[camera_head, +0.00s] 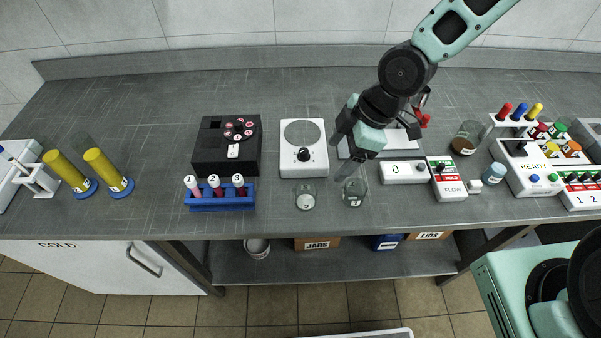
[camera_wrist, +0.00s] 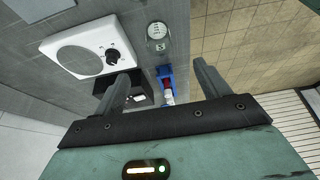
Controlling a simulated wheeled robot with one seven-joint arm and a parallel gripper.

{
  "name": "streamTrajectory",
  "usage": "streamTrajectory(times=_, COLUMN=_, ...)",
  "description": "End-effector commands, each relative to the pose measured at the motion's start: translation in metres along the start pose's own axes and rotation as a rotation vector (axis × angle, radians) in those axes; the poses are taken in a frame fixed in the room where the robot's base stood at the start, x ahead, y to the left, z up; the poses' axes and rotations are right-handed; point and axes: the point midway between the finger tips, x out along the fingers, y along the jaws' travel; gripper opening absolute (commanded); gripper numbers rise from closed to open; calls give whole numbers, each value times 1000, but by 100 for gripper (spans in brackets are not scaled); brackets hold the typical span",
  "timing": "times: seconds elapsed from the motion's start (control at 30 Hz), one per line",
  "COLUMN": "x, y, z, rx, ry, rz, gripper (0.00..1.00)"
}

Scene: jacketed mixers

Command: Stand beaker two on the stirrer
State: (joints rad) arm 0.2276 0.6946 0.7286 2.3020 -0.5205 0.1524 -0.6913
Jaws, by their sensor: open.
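The stirrer (camera_head: 297,166) is a white box with a round grey plate and a dark knob; its plate is bare. In the wrist view the stirrer (camera_wrist: 84,50) lies at left. A clear labelled beaker (camera_head: 306,196) stands on the bench in front of it and shows in the wrist view (camera_wrist: 158,38). A second clear beaker (camera_head: 353,193) stands to its right, below my gripper in the picture. I cannot read either label well enough to tell which is beaker two.
A blue rack (camera_head: 221,202) of tubes and a black device (camera_head: 226,158) stand left of the stirrer. A white box reading 0 (camera_head: 404,172) and a flow unit (camera_head: 446,187) are at right. A brown-filled beaker (camera_head: 465,140) stands behind. The bench's front edge is close to the beakers.

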Motion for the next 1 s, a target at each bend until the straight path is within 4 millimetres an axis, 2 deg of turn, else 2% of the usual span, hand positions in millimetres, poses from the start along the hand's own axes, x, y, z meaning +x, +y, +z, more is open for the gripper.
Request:
streamTrajectory(times=0.27, x=39, y=-2, z=-1, rx=-7, ry=0, rz=-6, gripper=75)
streamTrajectory(times=0.6, x=99, y=-2, z=-1, rx=-6, ry=-1, rz=-4, gripper=75)
streamTrajectory(times=0.73, x=114, y=0, z=-1, rx=-3, ry=0, rz=-3, gripper=75)
streamTrajectory(times=1.0, x=128, y=1, z=-1, rx=-1, ry=0, rz=-2, gripper=75)
